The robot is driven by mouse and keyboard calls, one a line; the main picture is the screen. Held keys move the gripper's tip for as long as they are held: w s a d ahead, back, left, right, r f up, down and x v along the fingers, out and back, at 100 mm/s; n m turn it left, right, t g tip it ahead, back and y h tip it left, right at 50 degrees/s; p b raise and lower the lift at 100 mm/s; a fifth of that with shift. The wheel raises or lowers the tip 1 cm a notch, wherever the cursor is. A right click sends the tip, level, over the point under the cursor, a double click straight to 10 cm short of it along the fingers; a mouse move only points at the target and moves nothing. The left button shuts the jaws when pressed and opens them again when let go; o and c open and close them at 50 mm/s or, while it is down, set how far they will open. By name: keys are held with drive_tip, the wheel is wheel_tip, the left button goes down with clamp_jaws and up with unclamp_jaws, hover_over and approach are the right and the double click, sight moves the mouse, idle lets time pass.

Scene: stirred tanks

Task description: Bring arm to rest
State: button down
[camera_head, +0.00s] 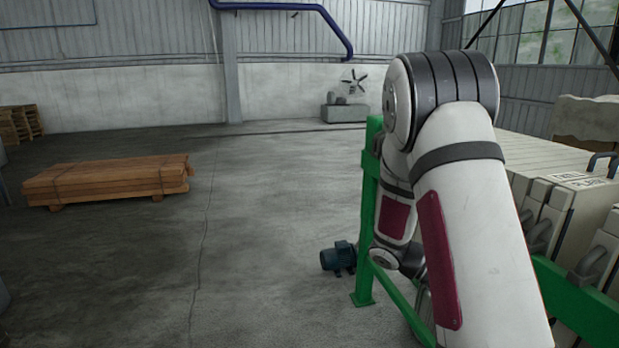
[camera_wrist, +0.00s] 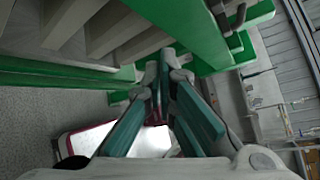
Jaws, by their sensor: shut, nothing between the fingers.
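My arm fills the right half of the head view, its white and dark red links bent at a high elbow with the forearm going down behind the near link. My gripper is hidden there. In the wrist view my gripper (camera_wrist: 164,78) shows with its teal fingers drawn together at the tips and nothing between them. The fingers point toward a green frame (camera_wrist: 75,79), which also stands right beside my arm in the head view (camera_head: 368,210). I cannot tell whether the fingertips touch it.
Pale thick plates (camera_head: 548,215) stand in the green frame at the right. A blue-green motor (camera_head: 338,257) lies on the floor left of my arm. A timber stack (camera_head: 105,180) lies at the left. A fan unit (camera_head: 345,112) stands far back. The middle floor is clear.

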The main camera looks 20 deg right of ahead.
drive_tip(key=s+a+r+m+t+y, duration=0.35)
drive_tip(key=a+m, duration=0.25)
drive_tip(key=a, duration=0.4)
drive_tip(key=s+a+r+m+t+y, duration=0.3)
drive_tip(key=a+m+t, duration=0.3)
drive_tip(key=a, duration=0.4)
drive_tip(key=s+a+r+m+t+y, duration=0.3)
drive_tip(key=s+a+m, duration=0.1)
drive_tip(key=a+m, duration=0.4)
wheel_tip(320, 180, up, 21)
drive_tip(key=a+t+p, duration=0.2)
drive_tip(key=t+p, duration=0.1)
drive_tip(key=p, duration=1.6)
drive_tip(key=shift+w+n, duration=0.2)
drive_tip(key=shift+n, duration=0.2)
drive_tip(key=shift+w+a, duration=0.1)
